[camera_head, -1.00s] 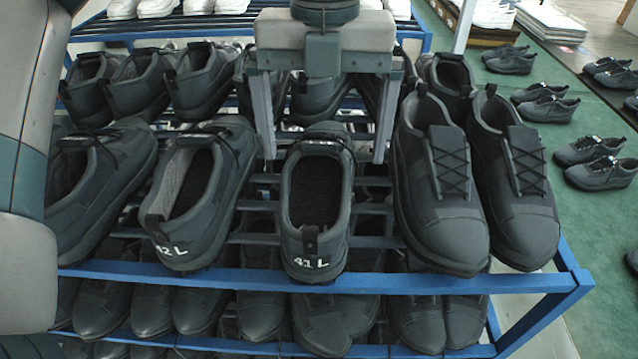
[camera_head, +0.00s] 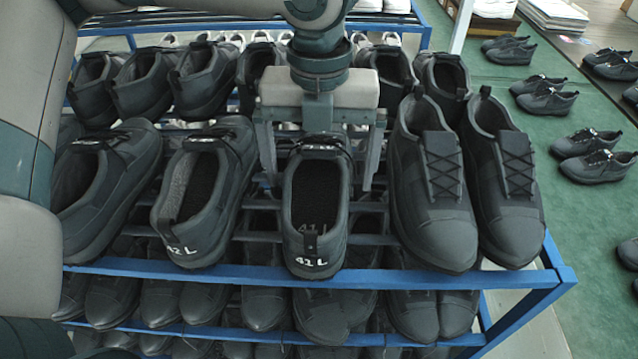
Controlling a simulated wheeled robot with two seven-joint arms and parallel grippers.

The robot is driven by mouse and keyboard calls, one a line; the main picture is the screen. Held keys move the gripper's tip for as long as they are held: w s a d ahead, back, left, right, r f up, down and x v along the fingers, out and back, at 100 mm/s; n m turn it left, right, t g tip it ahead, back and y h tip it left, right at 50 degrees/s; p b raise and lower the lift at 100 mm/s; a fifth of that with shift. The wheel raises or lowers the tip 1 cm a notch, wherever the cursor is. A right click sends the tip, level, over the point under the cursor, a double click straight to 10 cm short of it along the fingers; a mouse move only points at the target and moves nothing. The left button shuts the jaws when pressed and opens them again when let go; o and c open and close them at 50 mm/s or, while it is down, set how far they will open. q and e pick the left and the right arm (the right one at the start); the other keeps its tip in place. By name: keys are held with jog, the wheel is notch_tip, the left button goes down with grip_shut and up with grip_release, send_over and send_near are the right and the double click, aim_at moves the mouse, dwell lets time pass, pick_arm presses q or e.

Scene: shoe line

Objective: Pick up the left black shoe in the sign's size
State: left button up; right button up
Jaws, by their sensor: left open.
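A black shoe marked 41 L (camera_head: 302,262) sits on the top tier of the blue rack, heel towards me. A black shoe marked 42 L (camera_head: 184,240) stands to its left. Another black shoe (camera_head: 105,195) is further left; its heel mark cannot be read. My left gripper (camera_head: 319,172) is open above the front part of the 41 L shoe, one finger on each side of it. I cannot tell whether the fingers touch it. No sign shows in this view. My right gripper is not in view.
A pair of black shoes with toes towards me (camera_head: 432,205) stands close right of the 41 L shoe. A row of black shoes (camera_head: 205,80) stands behind. The rack's blue front rail (camera_head: 420,283) runs below, with more shoes underneath. Several shoes lie on the green floor (camera_head: 530,150).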

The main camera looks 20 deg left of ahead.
pick_arm(q)
jog(key=c, duration=1.5)
jog(key=shift+o, duration=0.2)
jog(key=shift+r, duration=0.2)
jog(key=shift+r+b, duration=0.2)
jog(key=shift+b, duration=0.1)
notch_tip(320, 180, up, 8)
jog(key=b, duration=0.3)
jog(key=shift+r, duration=0.15)
jog(key=shift+r+b, duration=0.3)
jog(key=shift+r, duration=0.2)
